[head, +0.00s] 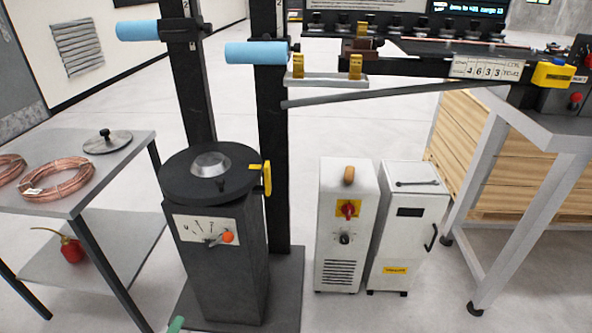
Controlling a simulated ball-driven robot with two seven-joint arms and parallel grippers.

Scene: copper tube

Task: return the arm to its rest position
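Neither of my grippers shows in the head view, and no arm of mine can be made out. A small green piece (176,325) pokes in at the bottom edge; I cannot tell what it belongs to. The dark pedestal machine (222,265) stands at centre left, with a round top plate (182,184), a yellow clip at its right rim and an orange-knobbed lever (228,237) on its dial. Copper tube coils (62,179) lie on the grey table (55,138) at left.
Two dark posts carry light blue rollers (256,52). Two white cabinets (341,240) stand right of the pedestal. A long bench machine (420,68) spans the upper right, with a grey-legged table (535,220) below. A red canister (72,250) sits on the lower left shelf.

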